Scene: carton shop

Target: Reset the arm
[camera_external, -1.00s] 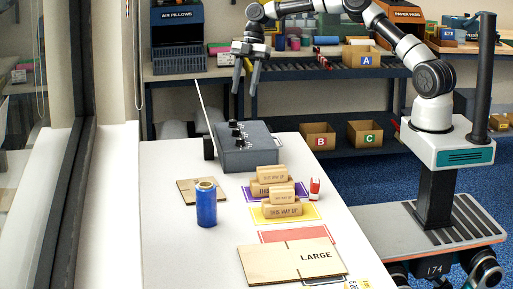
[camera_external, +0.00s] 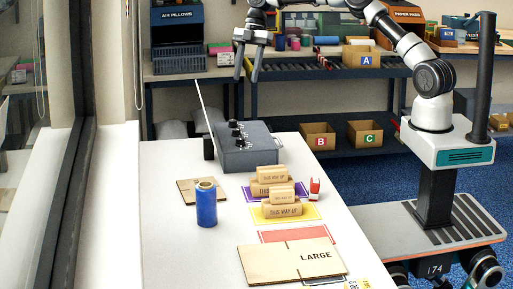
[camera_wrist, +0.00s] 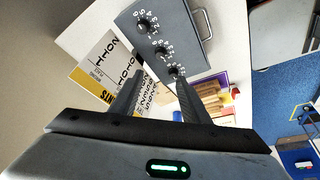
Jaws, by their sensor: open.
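My gripper (camera_external: 248,62) is open and empty, raised above the far end of the white table. It also shows in the wrist view (camera_wrist: 155,95), fingers spread with nothing between them. Below it stands a grey box with black dials (camera_external: 247,148), which the wrist view shows at the top (camera_wrist: 160,38). My arm reaches across from the right, bent at the elbow.
On the table (camera_external: 165,250) are a blue roll (camera_external: 206,204), wooden stamps (camera_external: 283,209) on coloured cards, a small red-and-white item (camera_external: 314,189) and a LARGE carton sheet (camera_external: 290,262). Behind are a shelf with bins (camera_external: 365,133) and an air pillow machine (camera_external: 178,38).

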